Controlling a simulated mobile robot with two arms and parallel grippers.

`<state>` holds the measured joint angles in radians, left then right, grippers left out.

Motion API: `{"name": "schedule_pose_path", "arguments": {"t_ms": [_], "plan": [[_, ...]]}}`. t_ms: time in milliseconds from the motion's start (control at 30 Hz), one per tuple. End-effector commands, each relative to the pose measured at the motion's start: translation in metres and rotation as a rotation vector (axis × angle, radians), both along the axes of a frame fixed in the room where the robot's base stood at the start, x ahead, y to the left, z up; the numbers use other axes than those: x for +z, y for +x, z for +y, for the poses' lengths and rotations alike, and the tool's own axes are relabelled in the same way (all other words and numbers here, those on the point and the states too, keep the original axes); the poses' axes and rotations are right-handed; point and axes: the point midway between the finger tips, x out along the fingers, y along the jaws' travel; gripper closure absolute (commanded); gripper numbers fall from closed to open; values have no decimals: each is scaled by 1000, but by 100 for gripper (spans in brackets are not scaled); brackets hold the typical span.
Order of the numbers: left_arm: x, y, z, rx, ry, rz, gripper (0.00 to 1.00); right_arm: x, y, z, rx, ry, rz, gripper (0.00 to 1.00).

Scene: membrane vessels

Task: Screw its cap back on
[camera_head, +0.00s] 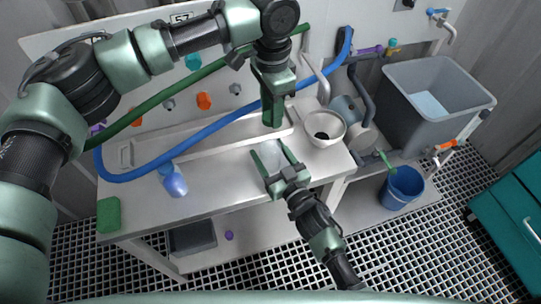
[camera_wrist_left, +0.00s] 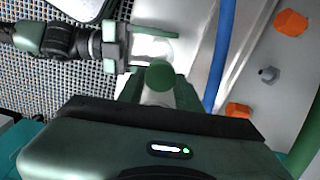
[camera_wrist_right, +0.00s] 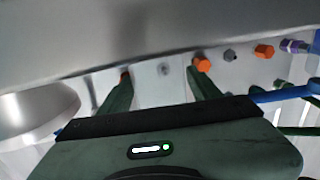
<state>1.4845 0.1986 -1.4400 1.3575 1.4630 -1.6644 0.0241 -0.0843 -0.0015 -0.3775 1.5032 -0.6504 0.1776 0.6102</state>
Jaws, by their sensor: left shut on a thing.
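A round green cap (camera_wrist_left: 160,75) shows between the fingers of my left gripper in the left wrist view. My left gripper (camera_head: 273,112) is shut on it, fingers pointing down above the bench; the fingers hide most of the cap in the head view. My right gripper (camera_head: 270,158) is low over the bench front, below and in front of my left one, its two fingers spread. A pale, see-through vessel (camera_wrist_left: 152,50) appears between or just beyond those fingers in the left wrist view. I cannot tell whether they touch it.
The bench (camera_head: 215,190) also holds a white bowl (camera_head: 324,127), a blue-white bottle (camera_head: 173,180) and a green block (camera_head: 109,214). A blue hose (camera_head: 215,128) crosses behind. A grey sink (camera_head: 435,95) and blue bucket (camera_head: 402,187) stand to the right.

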Motion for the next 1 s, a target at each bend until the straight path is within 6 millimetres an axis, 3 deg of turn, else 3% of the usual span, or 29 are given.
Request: {"name": "schedule_pose_path", "arguments": {"t_ms": [33,200,367,700,1000], "plan": [[0,0,0,0,0,0,100,0,0,0,0,0,0,54],[0,0,0,0,0,0,100,0,0,0,0,0,0,100],[-2,0,0,0,0,1,100,0,0,0,0,0,0,100],[-46,-1,0,1,0,2,100,0,0,0,0,0,0,100],[-50,0,0,0,0,0,100,0,0,0,0,0,0,100]]}}
